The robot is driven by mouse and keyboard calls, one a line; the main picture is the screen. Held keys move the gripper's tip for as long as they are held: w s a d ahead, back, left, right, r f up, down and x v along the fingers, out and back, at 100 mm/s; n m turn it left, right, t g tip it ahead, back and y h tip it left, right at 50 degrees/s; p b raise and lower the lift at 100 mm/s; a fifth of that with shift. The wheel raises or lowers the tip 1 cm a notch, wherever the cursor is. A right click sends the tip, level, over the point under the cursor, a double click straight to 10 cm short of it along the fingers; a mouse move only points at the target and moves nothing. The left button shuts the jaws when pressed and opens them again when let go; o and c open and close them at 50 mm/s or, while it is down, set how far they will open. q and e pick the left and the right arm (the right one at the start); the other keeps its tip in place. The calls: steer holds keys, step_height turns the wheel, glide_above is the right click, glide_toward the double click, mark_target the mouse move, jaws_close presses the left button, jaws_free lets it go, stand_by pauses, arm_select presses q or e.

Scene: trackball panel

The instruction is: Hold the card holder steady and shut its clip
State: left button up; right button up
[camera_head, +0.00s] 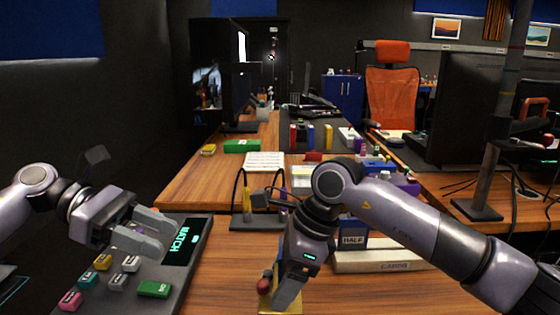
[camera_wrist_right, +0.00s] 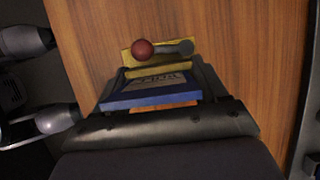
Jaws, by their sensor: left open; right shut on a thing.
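The card holder (camera_head: 266,302) is a small yellow piece on the wooden desk at the bottom centre of the head view, partly hidden by my right gripper (camera_head: 287,292). In the right wrist view the yellow holder (camera_wrist_right: 128,59) carries a clip lever (camera_wrist_right: 172,49) with a red ball knob (camera_wrist_right: 142,48), lying across its top. A blue block with lettering (camera_wrist_right: 150,90) sits in front of it. My right gripper (camera_wrist_right: 160,95) is shut around this assembly, a finger at each side.
The black panel (camera_head: 195,262) has several coloured keys and a display reading MATCH. A cable stand (camera_head: 242,221), a blue box marked HALF (camera_head: 354,240) and a cream box (camera_head: 380,261) stand behind the holder. Bare desk lies between panel and holder.

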arm_select(q)
steer(key=shift+a+r, duration=1.35)
steer(key=shift+a, duration=0.25)
arm_select(e)
steer(key=o, duration=1)
steer(key=shift+r, duration=0.1)
steer(key=v, duration=1.2)
arm_select(q)
steer(key=shift+r+p, duration=2.4)
arm_select(e)
steer(key=shift+v, duration=2.95)
